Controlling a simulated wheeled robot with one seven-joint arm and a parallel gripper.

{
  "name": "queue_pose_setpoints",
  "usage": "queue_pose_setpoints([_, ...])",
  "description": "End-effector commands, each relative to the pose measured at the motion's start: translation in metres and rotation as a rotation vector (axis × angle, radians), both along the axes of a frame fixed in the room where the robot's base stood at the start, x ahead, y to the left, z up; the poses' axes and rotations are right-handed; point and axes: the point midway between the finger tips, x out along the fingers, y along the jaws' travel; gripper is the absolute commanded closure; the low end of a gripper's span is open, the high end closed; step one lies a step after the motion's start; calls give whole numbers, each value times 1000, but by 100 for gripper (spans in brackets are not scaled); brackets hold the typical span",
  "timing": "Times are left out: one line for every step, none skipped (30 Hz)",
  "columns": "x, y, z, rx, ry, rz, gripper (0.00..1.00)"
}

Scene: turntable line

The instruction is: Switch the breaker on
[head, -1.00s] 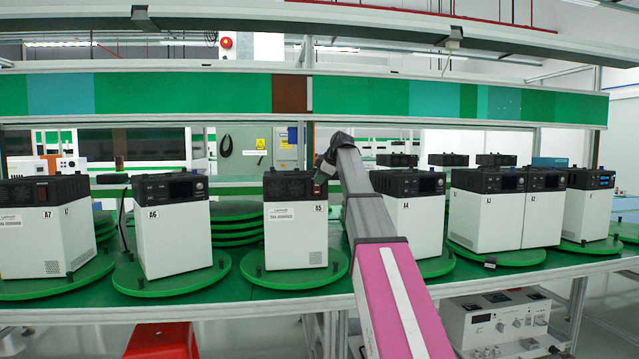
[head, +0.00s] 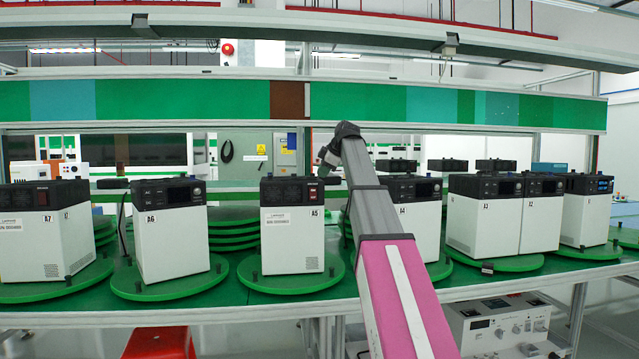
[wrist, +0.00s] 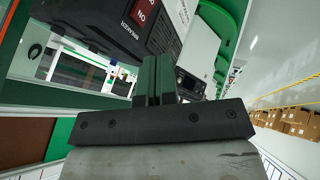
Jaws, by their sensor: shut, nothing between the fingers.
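The breaker (head: 313,190) is a small red rocker switch at the right of the black top panel of unit A5 (head: 291,235). In the wrist view the red breaker (wrist: 141,18) is partly cut off by the top edge, with upside-down lettering "BREAKER" beside it. Which way the rocker is tilted is not clear. My gripper (head: 323,164) is above and slightly right of the breaker in the head view, apparently clear of it. In the wrist view its dark green fingers (wrist: 157,72) are together and empty, beside the unit's black panel.
Unit A6 (head: 172,240) stands left of A5, and A4 (head: 417,235) stands right, partly behind my arm. The units sit on green turntables (head: 285,284) along the green bench. Unit A7 (head: 40,240) also has a red switch. A shelf beam (head: 190,99) runs above.

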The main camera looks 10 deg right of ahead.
Motion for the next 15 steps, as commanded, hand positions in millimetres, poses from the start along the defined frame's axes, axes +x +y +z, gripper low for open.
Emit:
queue_pose_setpoints([-2, -5, 10, 0, -1, 0, 100])
queue_pose_setpoints([-4, -7, 15, 0, -1, 0, 100])
queue_pose_setpoints([-6, -9, 20, 0, -1, 0, 100])
queue_pose_setpoints([-7, -10, 24, 0, -1, 0, 100])
queue_pose_setpoints([-8, -12, 27, 0, -1, 0, 100])
queue_pose_setpoints([-9, -14, 30, 0, 0, 0, 100])
queue_pose_setpoints([-10, -15, 33, 0, 0, 0, 100])
queue_pose_setpoints([-11, -16, 35, 0, 1, 0, 100])
queue_pose_setpoints([-12, -17, 38, 0, 1, 0, 100])
queue_pose_setpoints([-13, -17, 39, 0, 0, 0, 100])
queue_pose_setpoints([-13, -18, 40, 0, 0, 0, 100])
queue_pose_setpoints([-13, -18, 41, 0, 0, 0, 100])
queue_pose_setpoints([-14, -18, 41, 0, 1, 0, 100])
queue_pose_setpoints([-14, -19, 42, 0, 1, 0, 100])
queue_pose_setpoints([-14, -19, 42, 0, 1, 0, 100])
